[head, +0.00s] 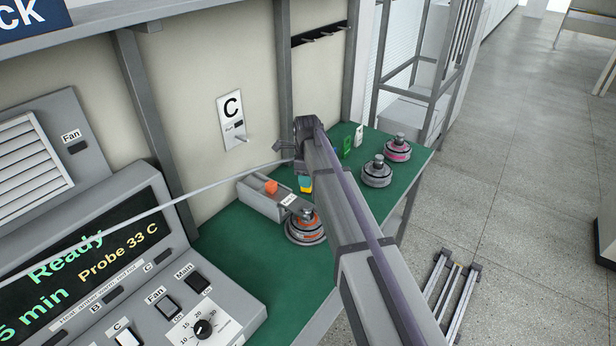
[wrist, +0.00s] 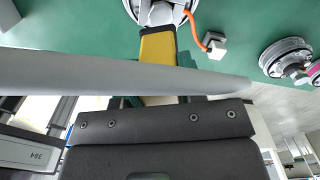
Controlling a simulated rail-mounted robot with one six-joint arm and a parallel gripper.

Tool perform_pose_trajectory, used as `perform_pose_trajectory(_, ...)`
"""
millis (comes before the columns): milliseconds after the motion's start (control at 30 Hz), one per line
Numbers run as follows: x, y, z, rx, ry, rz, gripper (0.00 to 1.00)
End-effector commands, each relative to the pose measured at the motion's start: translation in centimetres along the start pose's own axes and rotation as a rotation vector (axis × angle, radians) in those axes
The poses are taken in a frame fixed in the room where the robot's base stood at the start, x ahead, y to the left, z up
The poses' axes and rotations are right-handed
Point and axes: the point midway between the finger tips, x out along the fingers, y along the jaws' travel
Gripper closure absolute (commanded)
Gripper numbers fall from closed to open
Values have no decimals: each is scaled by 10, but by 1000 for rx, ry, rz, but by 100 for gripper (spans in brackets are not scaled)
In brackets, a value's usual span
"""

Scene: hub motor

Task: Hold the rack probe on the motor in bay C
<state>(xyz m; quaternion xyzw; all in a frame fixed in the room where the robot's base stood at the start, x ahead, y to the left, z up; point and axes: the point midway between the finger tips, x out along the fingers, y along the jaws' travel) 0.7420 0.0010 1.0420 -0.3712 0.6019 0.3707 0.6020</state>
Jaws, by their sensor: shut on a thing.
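My gripper (head: 304,174) is in front of the back wall, to the right of the bay C sign (head: 232,120). It is shut on the probe (head: 305,186), a yellow piece with a teal part. In the wrist view the yellow probe body (wrist: 158,52) points away from the jaws and overlaps the edge of a round grey motor (wrist: 150,14); I cannot tell whether they touch. In the head view a grey motor with orange markings (head: 304,230) sits on the green bench, at the end of a grey bracket (head: 262,201) with an orange block. My arm partly hides this area.
A grey motor (head: 377,173) and a pink-marked motor (head: 398,149) stand to the right on the bench. Green and white tags (head: 347,147) stand behind. A grey cable (head: 150,212) crosses the control panel (head: 90,265) to my gripper. An orange lead ends in a white plug (wrist: 215,48).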

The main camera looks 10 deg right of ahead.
Motion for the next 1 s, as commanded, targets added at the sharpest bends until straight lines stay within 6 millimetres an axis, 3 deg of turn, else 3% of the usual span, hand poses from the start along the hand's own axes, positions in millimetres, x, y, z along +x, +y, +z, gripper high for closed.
perform_pose_trajectory(200, 33, 0, 0, 0, 0, 0, 94)
perform_pose_trajectory(400, 53, 0, 0, 0, 0, 0, 94)
perform_pose_trajectory(1000, 53, 0, 0, 0, 0, 0, 94)
